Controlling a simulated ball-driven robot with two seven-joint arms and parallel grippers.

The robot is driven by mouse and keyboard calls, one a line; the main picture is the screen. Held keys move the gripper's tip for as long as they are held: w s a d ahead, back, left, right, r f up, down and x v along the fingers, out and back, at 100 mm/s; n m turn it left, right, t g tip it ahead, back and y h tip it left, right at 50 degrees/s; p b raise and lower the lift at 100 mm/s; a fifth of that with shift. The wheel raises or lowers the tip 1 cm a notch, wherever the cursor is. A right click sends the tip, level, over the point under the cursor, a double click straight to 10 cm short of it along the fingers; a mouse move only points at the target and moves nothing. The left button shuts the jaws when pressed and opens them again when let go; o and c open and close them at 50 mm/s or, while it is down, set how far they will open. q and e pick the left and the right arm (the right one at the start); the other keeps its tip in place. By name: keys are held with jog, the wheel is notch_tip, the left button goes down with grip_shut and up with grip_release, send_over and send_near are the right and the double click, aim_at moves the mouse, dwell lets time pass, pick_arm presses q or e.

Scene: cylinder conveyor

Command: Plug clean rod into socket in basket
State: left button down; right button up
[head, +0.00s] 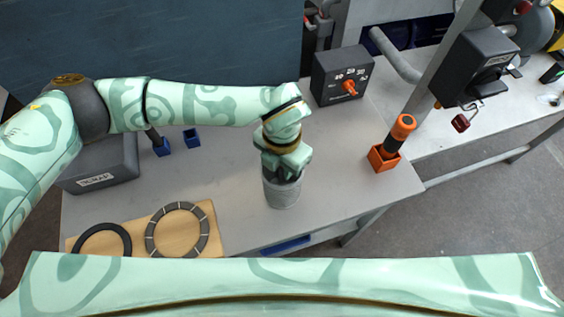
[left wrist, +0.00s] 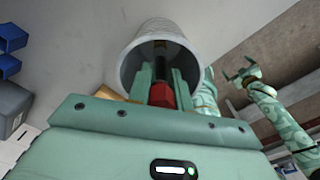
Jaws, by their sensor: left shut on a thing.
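A grey bucket-like basket (head: 284,194) stands on the table near its front, and it also shows in the left wrist view (left wrist: 135,62). My left gripper (head: 284,170) points down into its mouth. In the left wrist view its fingers (left wrist: 165,88) are shut on a rod with a red end (left wrist: 162,96) and a dark shaft, which reaches into the basket. The socket inside the basket is hidden. A second rod with an orange cap (head: 403,127) stands tilted in an orange socket block (head: 381,160) at right. My right gripper (left wrist: 243,72) shows open and empty in the left wrist view.
A dark grey labelled bin (head: 103,168) and blue socket blocks (head: 192,139) stand at left. A wooden board (head: 207,222) with two rings lies at front left. A dark control box (head: 340,76) stands behind the basket. The table between basket and orange block is clear.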

pick_arm(q)
jog(key=shift+f+b, duration=0.55)
jog(key=shift+f, duration=0.35)
jog(key=c, duration=1.2)
grip_release()
notch_tip(320, 180, up, 16)
jog(key=shift+r, duration=0.15)
